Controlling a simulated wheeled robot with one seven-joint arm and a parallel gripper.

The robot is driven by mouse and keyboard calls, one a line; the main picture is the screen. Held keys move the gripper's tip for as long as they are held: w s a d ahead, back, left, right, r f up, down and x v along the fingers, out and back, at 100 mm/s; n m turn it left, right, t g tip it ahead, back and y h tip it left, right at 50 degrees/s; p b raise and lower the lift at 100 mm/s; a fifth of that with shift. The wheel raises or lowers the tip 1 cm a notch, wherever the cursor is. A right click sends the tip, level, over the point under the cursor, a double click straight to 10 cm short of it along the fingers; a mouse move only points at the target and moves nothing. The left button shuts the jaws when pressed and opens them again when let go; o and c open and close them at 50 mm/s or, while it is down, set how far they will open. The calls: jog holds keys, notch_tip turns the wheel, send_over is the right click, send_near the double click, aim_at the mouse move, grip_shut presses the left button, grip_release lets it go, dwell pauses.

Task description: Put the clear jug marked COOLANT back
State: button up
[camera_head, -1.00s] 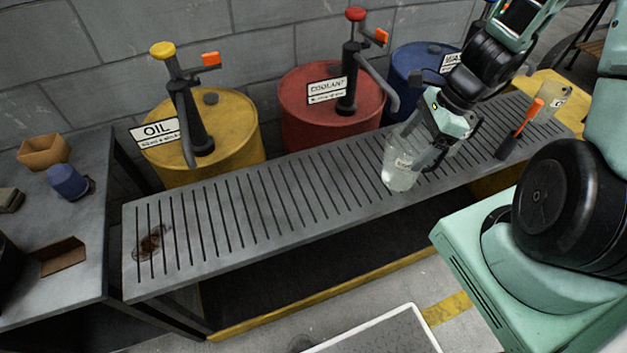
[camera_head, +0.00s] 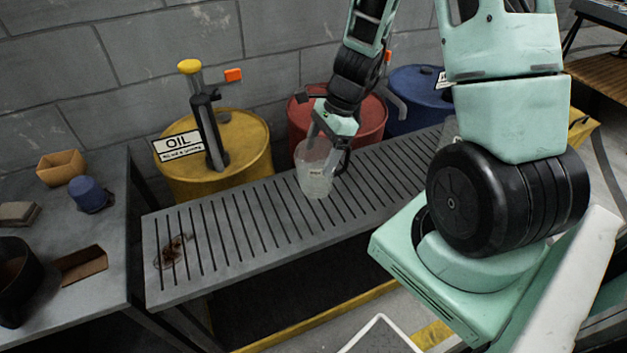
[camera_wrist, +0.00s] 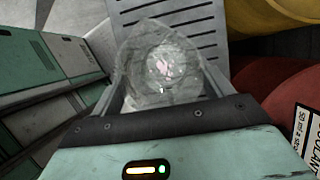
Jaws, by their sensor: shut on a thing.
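A clear jug (camera_head: 315,179) with a small label is over the slatted grey bench (camera_head: 230,222), in front of the red drum (camera_head: 296,122). The label is too small to read in the head view. My gripper (camera_head: 326,150) is shut on the jug near its upper part and holds it roughly upright. In the wrist view the clear jug (camera_wrist: 162,65) sits between the fingers of my gripper (camera_wrist: 160,95), with some pale contents inside. I cannot tell whether its base touches the slats. The COOLANT sign (camera_wrist: 308,135) on the red drum shows partly in the wrist view.
A yellow OIL drum (camera_head: 240,140) and a blue drum (camera_head: 420,95) stand behind the bench. A dark stain (camera_head: 172,250) marks the bench's left end. The bench's left half is otherwise clear.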

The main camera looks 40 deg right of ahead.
jog(key=shift+f+b, duration=0.45)
jog(key=shift+f, duration=2.4)
jog(key=shift+f, duration=0.2)
jog(key=o, duration=1.7)
jog(key=shift+r, duration=0.1)
